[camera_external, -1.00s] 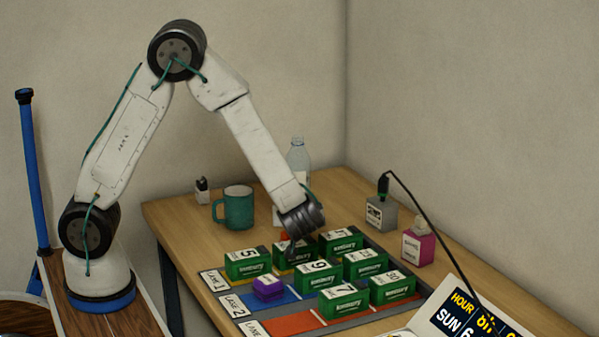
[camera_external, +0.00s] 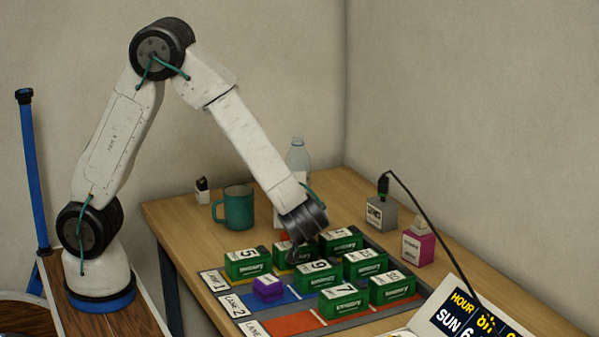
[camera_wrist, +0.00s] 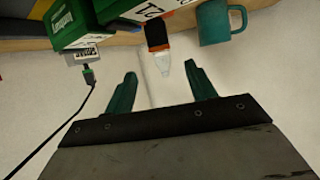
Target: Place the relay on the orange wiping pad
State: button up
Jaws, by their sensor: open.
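A purple block (camera_external: 268,288) with a pale top label sits on the blue lane of the mat; I cannot tell whether it is the relay. A small orange patch (camera_external: 285,236) shows behind my wrist, mostly hidden, and I cannot tell whether it is the wiping pad. My gripper (camera_external: 298,254) is low over the back of the mat, among the green boxes, right of and behind the purple block. In the wrist view its teal fingers (camera_wrist: 163,88) are apart with nothing between them. Contact with a green box cannot be told.
Several green boxes (camera_external: 345,304) stand on the lane mat (camera_external: 280,325). A teal mug (camera_external: 234,208) and a clear bottle (camera_external: 298,155) are behind. A grey box (camera_external: 381,214) with a black cable and a pink container (camera_external: 417,248) stand right. A calendar sign (camera_external: 470,315) is at front right.

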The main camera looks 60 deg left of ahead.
jog(key=shift+v, duration=1.2)
jog(key=w+d+r+m+t+h, duration=0.1)
jog(key=w+r+m+t+h, duration=0.2)
jog(key=w+r+t+h, duration=0.4)
jog(key=s+d+r+m+h, duration=0.35)
jog(key=r+m+h, duration=0.25)
jog(key=r+h, duration=0.2)
jog(key=s+a+f+m+g+y, duration=0.1)
jog(key=s+a+g, duration=0.2)
jog(key=s, duration=0.7)
jog(key=s+a+f+m+g, duration=0.2)
jog(key=s+a+g, duration=0.2)
jog(key=s+a, duration=0.3)
jog(key=s+a+f+m+g+y, duration=0.1)
jog(key=s+a+g, duration=0.2)
jog(key=s, duration=1)
jog(key=shift+s+a+f+m+g+y, duration=0.2)
jog(key=shift+a+f+m+g+y, duration=0.15)
jog(key=shift+a, duration=0.85)
